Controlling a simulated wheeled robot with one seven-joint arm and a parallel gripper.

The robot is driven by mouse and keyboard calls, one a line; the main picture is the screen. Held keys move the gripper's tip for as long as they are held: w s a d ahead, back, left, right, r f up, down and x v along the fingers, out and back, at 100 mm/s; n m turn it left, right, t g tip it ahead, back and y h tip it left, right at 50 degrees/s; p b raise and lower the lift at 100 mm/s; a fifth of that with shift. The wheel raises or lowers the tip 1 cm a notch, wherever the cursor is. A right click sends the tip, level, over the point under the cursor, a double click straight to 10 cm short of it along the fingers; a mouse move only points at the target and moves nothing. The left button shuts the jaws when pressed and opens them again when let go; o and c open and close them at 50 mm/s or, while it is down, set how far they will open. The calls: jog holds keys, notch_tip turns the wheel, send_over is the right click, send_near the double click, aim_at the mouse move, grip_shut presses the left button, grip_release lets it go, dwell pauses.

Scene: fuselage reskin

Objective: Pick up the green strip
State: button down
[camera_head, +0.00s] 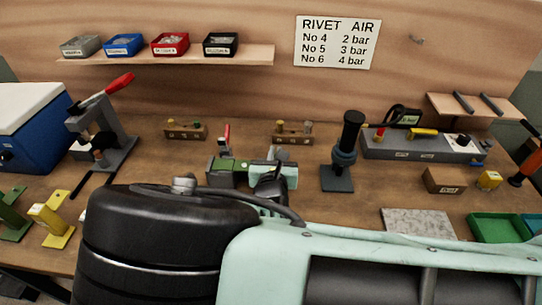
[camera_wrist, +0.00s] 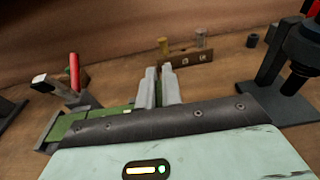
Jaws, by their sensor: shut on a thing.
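In the head view the strip (camera_head: 232,163) shows just left of my wrist. My gripper (camera_wrist: 161,76) has its two grey fingers close together, shut on the strip. In the head view the fingers (camera_head: 279,153) show only in part behind my wrist. I cannot tell whether the strip is clear of the holder.
A red-handled clamp (camera_wrist: 74,74) stands beside the holder. A small wooden block with pegs (camera_head: 292,138) is behind my gripper. A black press-like tool on a stand (camera_head: 345,155) is to the right. A lever press (camera_head: 104,130) stands left.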

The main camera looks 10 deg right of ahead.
notch_tip(320, 180, up, 10)
jog(key=p, duration=0.8)
jog(key=shift+f, duration=0.25)
jog(key=shift+s+f, duration=0.1)
jog(key=shift+f, duration=0.05)
